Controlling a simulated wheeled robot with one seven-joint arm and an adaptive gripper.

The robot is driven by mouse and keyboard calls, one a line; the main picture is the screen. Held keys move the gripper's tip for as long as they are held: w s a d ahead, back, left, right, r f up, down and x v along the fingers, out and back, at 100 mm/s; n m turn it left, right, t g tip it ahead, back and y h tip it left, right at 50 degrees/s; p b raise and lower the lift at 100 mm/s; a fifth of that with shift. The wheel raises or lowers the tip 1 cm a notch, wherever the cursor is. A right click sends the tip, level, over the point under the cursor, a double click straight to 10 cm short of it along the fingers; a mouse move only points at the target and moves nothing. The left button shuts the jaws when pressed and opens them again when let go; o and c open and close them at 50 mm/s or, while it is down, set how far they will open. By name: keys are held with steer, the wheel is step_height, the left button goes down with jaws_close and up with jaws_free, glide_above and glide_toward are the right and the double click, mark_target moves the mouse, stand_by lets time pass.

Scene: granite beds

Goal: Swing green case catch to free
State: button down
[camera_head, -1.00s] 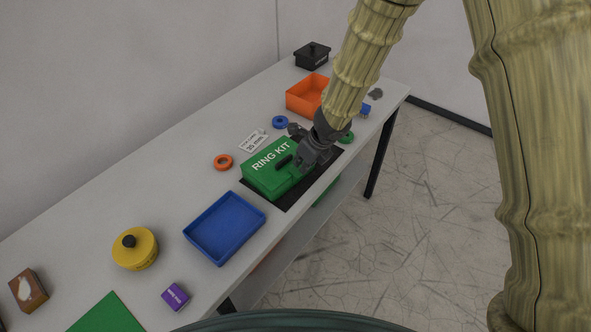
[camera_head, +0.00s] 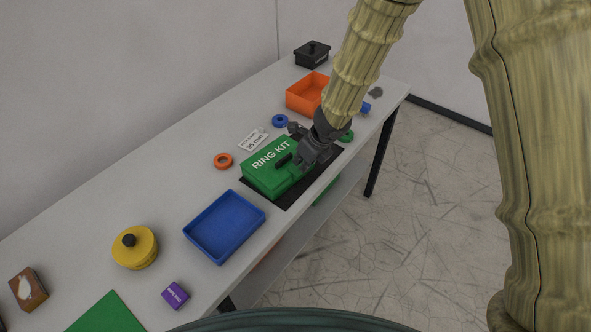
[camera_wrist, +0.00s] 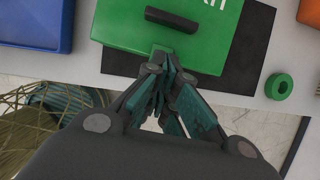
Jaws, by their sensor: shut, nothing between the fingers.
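The green case (camera_head: 268,176), lettered "RING KIT", sits closed on a black mat (camera_head: 290,200) at the front edge of the table. It also shows in the wrist view (camera_wrist: 212,42), with a dark handle bar (camera_wrist: 171,19) on it. My gripper (camera_head: 298,166) is at the case's front side. In the wrist view my gripper (camera_wrist: 166,66) has its fingers together, with nothing seen between them, beside a small green tab (camera_wrist: 161,48) at the case's front edge. The fingers hide part of the tab, so I cannot tell whether they touch it.
A blue tray (camera_head: 225,226) is left of the case and an orange bin (camera_head: 305,93) is behind it. A green ring (camera_head: 346,136), a blue ring (camera_head: 280,121), an orange ring (camera_head: 223,161) and a label card (camera_head: 253,140) lie nearby. A yellow pot (camera_head: 135,248) stands further left.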

mark_target(296, 175)
stand_by(0.3)
steer(key=shift+w+a+p, duration=0.65)
steer(key=shift+a+p, duration=0.1)
steer(key=shift+p, duration=0.05)
steer(key=shift+f+b, duration=1.1)
steer(key=shift+b, duration=0.2)
stand_by(1.2)
steer(key=shift+s+d+f+b, duration=0.35)
steer(key=shift+s+d+b, duration=0.2)
steer(key=shift+b, duration=0.65)
stand_by(0.4)
steer(key=shift+s+d+f+b, duration=0.5)
steer(key=shift+f+b, duration=0.15)
steer(key=shift+b, duration=0.55)
stand_by(0.6)
steer(key=shift+a+r, duration=0.1)
